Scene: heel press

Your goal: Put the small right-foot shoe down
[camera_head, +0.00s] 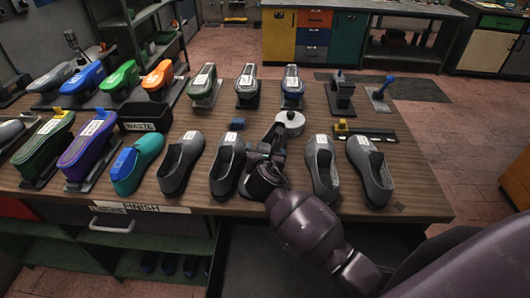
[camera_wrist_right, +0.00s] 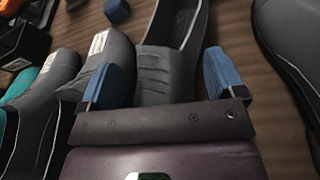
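My right gripper (camera_head: 264,160) reaches in over the bench, between two grey shoes of the front row. The shoe's open end points away from the gripper. In the head view this shoe (camera_head: 275,137) is partly hidden by my gripper. I cannot tell whether its sole touches the bench or which foot it fits. My left gripper is not in view.
Grey shoes stand close on the left (camera_head: 228,165) and right (camera_head: 321,165) on the wooden bench (camera_head: 420,190). A black waste bin (camera_head: 145,115) and several coloured shoes stand left.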

